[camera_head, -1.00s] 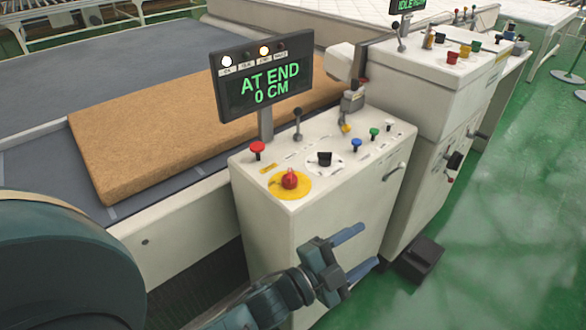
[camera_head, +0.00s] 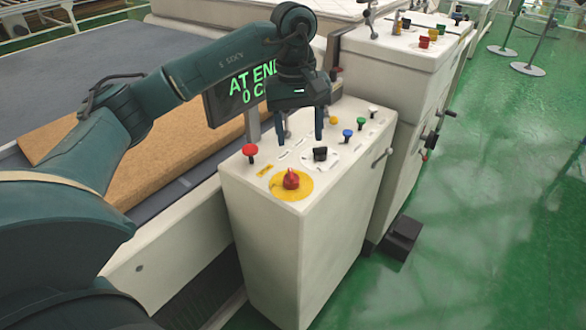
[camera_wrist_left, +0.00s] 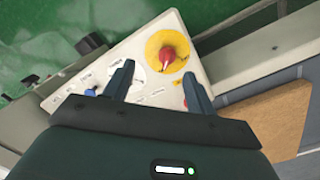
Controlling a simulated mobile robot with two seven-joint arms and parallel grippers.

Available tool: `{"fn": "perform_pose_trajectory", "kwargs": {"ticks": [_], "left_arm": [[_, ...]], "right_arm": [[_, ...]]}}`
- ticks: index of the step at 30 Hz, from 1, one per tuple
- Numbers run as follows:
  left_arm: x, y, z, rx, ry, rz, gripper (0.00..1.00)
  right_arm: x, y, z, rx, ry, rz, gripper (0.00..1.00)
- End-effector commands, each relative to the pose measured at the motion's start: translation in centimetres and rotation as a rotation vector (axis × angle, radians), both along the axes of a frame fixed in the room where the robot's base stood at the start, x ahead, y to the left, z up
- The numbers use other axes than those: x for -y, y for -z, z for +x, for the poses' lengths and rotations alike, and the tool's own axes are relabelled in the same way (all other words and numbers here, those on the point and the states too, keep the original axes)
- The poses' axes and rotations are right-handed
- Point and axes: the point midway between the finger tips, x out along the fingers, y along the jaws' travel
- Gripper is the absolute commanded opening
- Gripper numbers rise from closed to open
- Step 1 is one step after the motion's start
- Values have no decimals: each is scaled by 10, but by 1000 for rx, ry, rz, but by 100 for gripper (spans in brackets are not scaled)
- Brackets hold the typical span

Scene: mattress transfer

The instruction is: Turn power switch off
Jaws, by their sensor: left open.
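My left gripper (camera_head: 302,140) is open and empty, pointing down above the white control cabinet (camera_head: 290,245). Its fingers hang just behind a black rotary switch (camera_head: 320,154) on a white dial; I cannot tell whether they touch anything. A red knob (camera_head: 291,180) on a round yellow plate (camera_head: 304,188) sits nearer the front. In the left wrist view the open fingers (camera_wrist_left: 159,70) have the red knob (camera_wrist_left: 168,56) showing between them, farther off; the black switch is not clearly visible there. No readable label shows which control is the power switch. My right gripper is not in view.
Red (camera_head: 250,151), blue (camera_head: 348,134) and green (camera_head: 361,122) buttons stand on the panel. My arm partly covers the display (camera_head: 235,95) reading "AT END". A brown mattress (camera_head: 50,148) lies left. Another cabinet (camera_head: 405,65) stands behind; green floor (camera_head: 480,220) is open at right.

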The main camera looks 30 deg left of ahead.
Motion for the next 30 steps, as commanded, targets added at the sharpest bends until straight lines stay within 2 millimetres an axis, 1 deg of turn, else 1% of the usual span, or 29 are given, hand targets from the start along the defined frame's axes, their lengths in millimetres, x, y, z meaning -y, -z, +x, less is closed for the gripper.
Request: {"fn": "perform_pose_trajectory", "kwargs": {"ticks": [1,3,5,7,11,18,21,24,27,30], "left_arm": [[-11,-8,1,8,4,40,56],[-21,-12,1,8,8,73,56],[-23,-10,1,8,9,83,56],[-24,-4,0,5,10,85,56],[-23,18,0,4,10,82,56],[-22,69,0,3,10,81,56],[-22,87,0,4,10,80,56],[-22,101,0,5,10,79,56],[-22,111,1,7,10,80,56],[-22,116,1,8,10,79,56]], "right_arm": [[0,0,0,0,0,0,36],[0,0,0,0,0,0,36],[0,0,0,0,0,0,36],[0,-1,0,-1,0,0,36],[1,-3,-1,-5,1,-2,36],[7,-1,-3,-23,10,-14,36],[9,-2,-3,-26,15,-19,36],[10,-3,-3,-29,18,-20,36],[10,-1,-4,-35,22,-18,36],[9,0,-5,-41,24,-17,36]]}}
